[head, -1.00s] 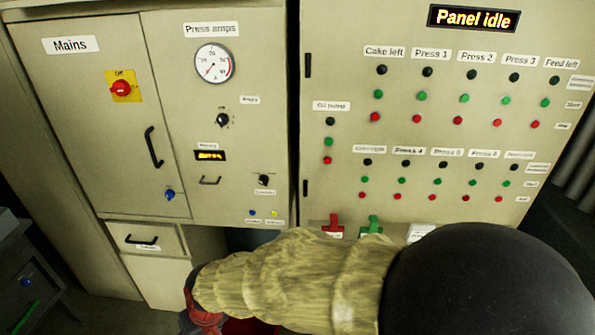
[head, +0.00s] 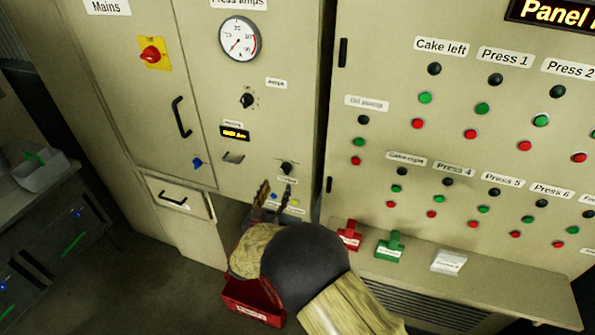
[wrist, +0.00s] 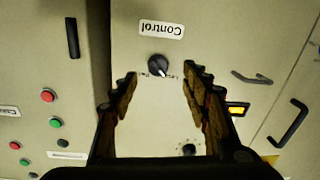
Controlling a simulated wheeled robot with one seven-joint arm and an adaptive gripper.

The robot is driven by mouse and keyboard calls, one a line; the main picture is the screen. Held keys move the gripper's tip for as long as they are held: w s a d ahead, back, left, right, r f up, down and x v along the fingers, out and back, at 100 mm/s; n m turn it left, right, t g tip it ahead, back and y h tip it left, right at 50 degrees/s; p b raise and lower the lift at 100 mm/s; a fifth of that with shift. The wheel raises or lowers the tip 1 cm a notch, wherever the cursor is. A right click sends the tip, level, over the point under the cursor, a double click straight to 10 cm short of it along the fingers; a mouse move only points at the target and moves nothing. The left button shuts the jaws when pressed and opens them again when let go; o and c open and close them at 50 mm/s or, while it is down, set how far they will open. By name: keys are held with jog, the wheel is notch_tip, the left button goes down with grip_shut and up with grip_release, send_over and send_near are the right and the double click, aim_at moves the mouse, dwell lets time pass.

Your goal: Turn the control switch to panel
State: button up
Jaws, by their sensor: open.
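The control switch (head: 286,168) is a small black rotary knob on the cream cabinet, just above its "Control" label. In the wrist view, which is upside down, the switch (wrist: 158,66) shows with a pale pointer mark angled to the lower right, under the label (wrist: 161,29). My gripper (head: 275,188) is open and empty, its fingers pointing at the cabinet just below and left of the switch in the head view. In the wrist view the gripper (wrist: 160,75) has one finger on each side of the switch; I see no contact.
The amps selector knob (head: 246,100) and a lit display (head: 235,133) are above the switch. A red (head: 349,236) and a green (head: 390,246) holder stand on the ledge at right. A red bin (head: 252,300) is below my arm. The button panel (head: 450,150) is at right.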

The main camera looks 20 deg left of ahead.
aim_at(284, 172)
jog(key=w, duration=0.8)
jog(key=shift+d+r+b, duration=0.1)
jog(key=shift+r+b, duration=0.25)
jog(key=shift+r, duration=0.05)
jog(key=shift+s, duration=0.1)
jog(key=shift+c, duration=1.1)
jog(key=c, duration=0.9)
jog(key=shift+c, duration=0.2)
